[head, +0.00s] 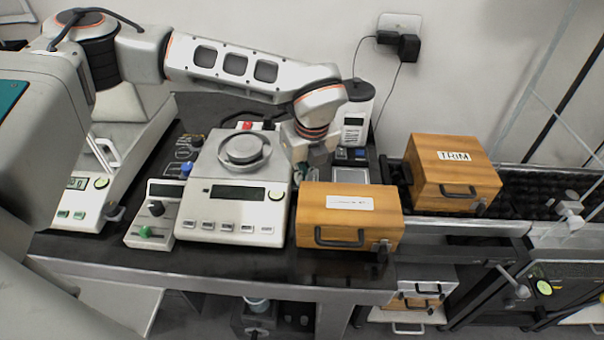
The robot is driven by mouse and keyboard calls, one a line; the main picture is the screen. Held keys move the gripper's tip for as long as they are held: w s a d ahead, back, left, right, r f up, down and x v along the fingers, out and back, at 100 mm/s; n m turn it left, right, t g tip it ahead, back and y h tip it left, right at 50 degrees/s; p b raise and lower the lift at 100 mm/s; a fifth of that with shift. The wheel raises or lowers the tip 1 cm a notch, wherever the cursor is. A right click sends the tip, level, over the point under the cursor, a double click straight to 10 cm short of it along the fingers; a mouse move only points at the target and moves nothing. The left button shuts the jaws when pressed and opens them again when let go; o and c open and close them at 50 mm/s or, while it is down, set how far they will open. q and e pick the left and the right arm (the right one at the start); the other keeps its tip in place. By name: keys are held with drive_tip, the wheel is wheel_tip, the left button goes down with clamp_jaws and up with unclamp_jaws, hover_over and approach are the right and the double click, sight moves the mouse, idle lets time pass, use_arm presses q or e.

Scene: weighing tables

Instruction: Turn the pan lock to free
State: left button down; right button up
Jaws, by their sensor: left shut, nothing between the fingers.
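A white balance (238,195) with a round metal pan (243,150) stands on the black weighing table (200,262). My left gripper (300,174) points down at the balance's right rear side, behind a wooden box. It is shut, and no object shows in it. Its fingertips are partly hidden, so I cannot tell whether they touch anything. I cannot make out a part that is clearly the pan lock. A small control box (153,214) left of the balance carries a black knob and a green knob. My right gripper is out of view.
A wooden box (349,214) stands close to the balance's right side. Another wooden box, labelled THIM or similar (455,172), is farther right. A white container with a dark lid (356,115) stands behind. A second instrument (82,200) is at the left.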

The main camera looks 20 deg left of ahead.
use_arm(q)
drive_tip(key=shift+s+a+m+p, duration=0.1)
drive_tip(key=shift+a+m+p, duration=0.15)
drive_tip(key=shift+m, duration=0.55)
idle(1.5)
